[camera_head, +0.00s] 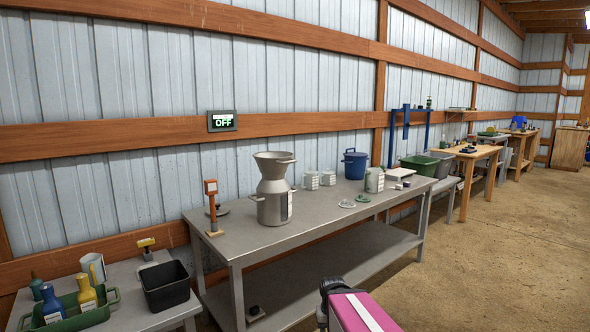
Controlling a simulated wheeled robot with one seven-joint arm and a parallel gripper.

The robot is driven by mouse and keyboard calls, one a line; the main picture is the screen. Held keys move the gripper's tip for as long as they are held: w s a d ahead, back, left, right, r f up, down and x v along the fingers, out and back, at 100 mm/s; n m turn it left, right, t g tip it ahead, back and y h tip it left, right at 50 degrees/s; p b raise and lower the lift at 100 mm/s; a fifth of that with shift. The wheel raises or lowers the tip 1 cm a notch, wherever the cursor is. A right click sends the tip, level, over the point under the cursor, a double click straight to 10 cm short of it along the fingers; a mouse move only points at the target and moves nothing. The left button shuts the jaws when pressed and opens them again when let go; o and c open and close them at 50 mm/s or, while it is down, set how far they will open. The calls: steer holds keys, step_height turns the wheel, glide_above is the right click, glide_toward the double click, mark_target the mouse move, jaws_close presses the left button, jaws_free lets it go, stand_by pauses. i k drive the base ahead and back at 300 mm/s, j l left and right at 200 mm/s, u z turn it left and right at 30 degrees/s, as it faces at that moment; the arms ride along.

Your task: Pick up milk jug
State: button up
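A grey metal can (271,207) with side handles stands upright on the long grey metal table (345,228). A smaller white jug or mug (93,267) stands on the low table at the left. I cannot tell its kind for certain. A pink and black part of my own arm shows at the bottom edge, well in front of the can. My gripper's fingers do not show.
An orange-topped stand (211,207) is left of the can; white containers (311,180), a blue bucket (354,164) and small lids are to its right. A black bin (165,286) and green tray (70,315) with bottles sit at lower left. The right-hand floor is clear.

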mark_target(374, 177)
steer(key=i+l, duration=0.2)
steer(key=l, duration=0.15)
steer(key=i+l, duration=0.25)
steer(key=l, duration=0.15)
steer(key=i+l, duration=0.2)
steer(key=l, duration=0.15)
